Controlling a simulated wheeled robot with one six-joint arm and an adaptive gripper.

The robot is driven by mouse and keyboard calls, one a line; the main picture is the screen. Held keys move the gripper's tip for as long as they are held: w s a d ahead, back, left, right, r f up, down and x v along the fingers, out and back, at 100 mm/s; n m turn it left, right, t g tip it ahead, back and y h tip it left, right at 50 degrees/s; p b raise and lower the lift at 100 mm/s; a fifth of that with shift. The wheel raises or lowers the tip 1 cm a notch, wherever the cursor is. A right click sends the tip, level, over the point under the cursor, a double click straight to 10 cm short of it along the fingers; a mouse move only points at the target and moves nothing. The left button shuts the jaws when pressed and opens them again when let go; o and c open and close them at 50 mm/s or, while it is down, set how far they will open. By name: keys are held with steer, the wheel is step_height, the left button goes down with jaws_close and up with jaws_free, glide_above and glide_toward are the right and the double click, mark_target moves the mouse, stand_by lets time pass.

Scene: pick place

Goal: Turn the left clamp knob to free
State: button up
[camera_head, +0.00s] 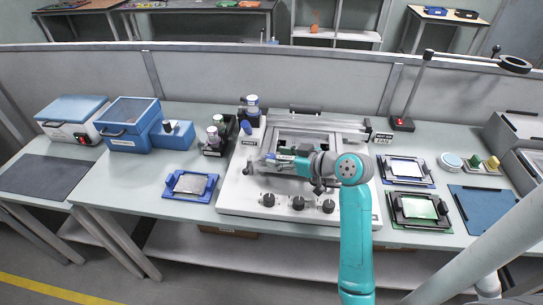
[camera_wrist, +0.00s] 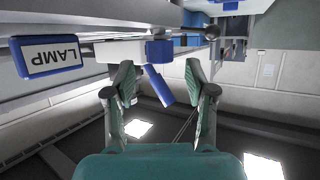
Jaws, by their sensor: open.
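In the wrist view, a tilted blue lever-like piece (camera_wrist: 158,86) shows between the fingers of my open gripper (camera_wrist: 158,88). It hangs below a blue block (camera_wrist: 159,50) on a pale body. I cannot tell whether the fingers touch it, or whether it is the left clamp knob. In the head view, my gripper (camera_head: 257,164) reaches left over the left part of the pale fixture (camera_head: 230,196). A blue piece (camera_head: 246,128) stands at the fixture's back left. Black knobs (camera_head: 267,200) line its front. My gripper and wrist hide part of the fixture.
An upside-down blue-framed sign reading "LAMP" (camera_wrist: 51,57) is left of the fingers in the wrist view. A dark bottle holder (camera_head: 217,139) stands close left of the fixture. A blue-framed tray (camera_head: 191,185) lies farther left, with bare table around it. A low partition (camera_head: 210,75) runs behind.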

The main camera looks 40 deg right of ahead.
steer(key=v, duration=0.8)
steer(key=shift+f, duration=0.15)
steer(key=m+h, duration=0.6)
steer(key=h, duration=0.1)
glide_toward(271, 157)
steer(key=shift+g, duration=0.4)
steer(key=x, duration=1)
steer(key=shift+w+r, duration=0.2)
steer(key=shift+w, duration=0.2)
steer(key=shift+c, duration=0.2)
steer(key=shift+d, duration=0.1)
jaws_close()
